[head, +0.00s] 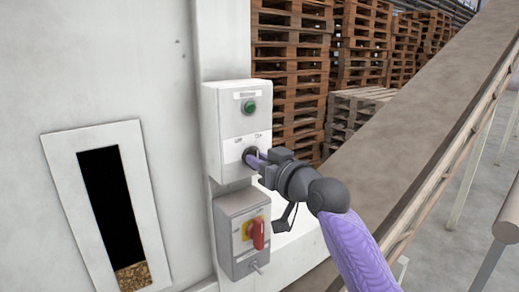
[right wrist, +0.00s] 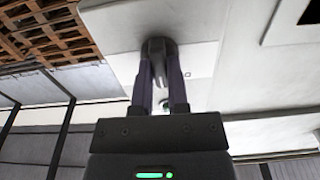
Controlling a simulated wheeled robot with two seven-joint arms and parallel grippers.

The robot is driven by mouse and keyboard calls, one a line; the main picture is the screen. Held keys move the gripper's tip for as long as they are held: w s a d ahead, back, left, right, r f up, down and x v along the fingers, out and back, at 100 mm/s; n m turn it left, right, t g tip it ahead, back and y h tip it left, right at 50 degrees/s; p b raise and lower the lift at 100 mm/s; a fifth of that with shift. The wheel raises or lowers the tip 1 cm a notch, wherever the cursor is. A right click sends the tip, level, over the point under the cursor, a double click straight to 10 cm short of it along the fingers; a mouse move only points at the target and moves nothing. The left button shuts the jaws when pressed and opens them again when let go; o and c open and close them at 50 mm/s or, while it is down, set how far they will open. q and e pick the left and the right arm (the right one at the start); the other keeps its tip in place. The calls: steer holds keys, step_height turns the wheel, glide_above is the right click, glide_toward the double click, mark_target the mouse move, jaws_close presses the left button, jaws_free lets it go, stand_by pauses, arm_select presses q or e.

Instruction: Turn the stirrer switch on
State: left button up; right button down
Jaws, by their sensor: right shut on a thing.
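The stirrer switch is a dark rotary knob (head: 248,152) on the lower half of a white control box (head: 226,105), below a green round lamp or button (head: 249,106). Small markings sit on both sides above the knob; I cannot read its exact setting. My right gripper (head: 257,158) reaches in from the right and is shut on the knob. In the right wrist view, the two purple fingers of my right gripper (right wrist: 160,62) lie on either side of the dark knob (right wrist: 158,46). The fingers partly hide the knob. My left gripper is not in view.
A grey box with a red rotary handle (head: 256,233) on a yellow plate sits just below. A tall dark sight window (head: 110,200) with pellets at its bottom is at left. Stacked wooden pallets (head: 288,75) stand behind. A sloping conveyor (head: 420,120) runs at right.

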steer(key=shift+m+p, duration=1.65)
steer(key=shift+m, duration=1.15)
steer(key=c, duration=0.6)
jaws_free()
steer(key=shift+d, duration=0.1)
steer(key=b+v, duration=0.1)
steer(key=v, duration=0.9)
steer(key=shift+b, duration=0.4)
